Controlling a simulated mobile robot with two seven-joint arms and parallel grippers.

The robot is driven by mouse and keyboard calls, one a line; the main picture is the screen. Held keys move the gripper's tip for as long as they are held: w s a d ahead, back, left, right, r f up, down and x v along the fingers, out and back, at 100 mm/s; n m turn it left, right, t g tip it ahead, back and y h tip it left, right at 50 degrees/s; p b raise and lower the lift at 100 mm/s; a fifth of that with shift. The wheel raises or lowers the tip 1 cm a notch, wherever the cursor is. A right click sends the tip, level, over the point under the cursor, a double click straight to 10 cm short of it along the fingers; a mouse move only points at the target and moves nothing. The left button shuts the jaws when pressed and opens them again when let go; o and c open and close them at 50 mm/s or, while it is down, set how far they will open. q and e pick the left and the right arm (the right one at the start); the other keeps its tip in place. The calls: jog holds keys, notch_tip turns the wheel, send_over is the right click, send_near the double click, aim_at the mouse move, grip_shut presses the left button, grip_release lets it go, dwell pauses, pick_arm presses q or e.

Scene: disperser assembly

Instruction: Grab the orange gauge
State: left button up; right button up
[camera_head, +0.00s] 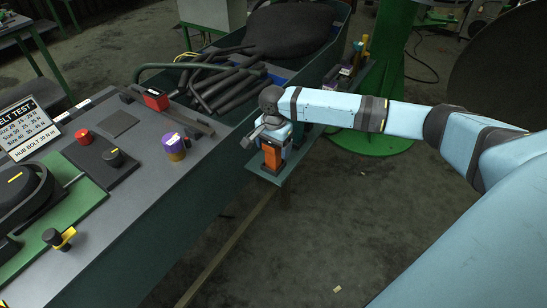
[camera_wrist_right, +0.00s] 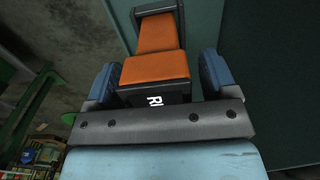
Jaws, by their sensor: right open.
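The orange gauge (camera_head: 271,158) stands on a narrow green shelf at the side of the workbench. In the right wrist view the gauge (camera_wrist_right: 155,69) shows orange faces in a dark frame, with white lettering partly hidden by my gripper's base. My right gripper (camera_head: 272,141) is over the top of the gauge in the head view. In the wrist view its two blue fingers are apart, one on each side of the gauge, with what looks like a small gap. My left gripper is in neither view.
The green shelf (camera_head: 291,170) runs beside the bench (camera_head: 150,215). Several dark rods (camera_head: 225,88) lie behind. Open floor (camera_head: 330,230) is at front right.

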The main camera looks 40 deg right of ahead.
jog(key=shift+c, duration=0.3)
jog(key=c, duration=1.3)
jog(key=shift+r, duration=0.1)
jog(key=shift+c, duration=0.2)
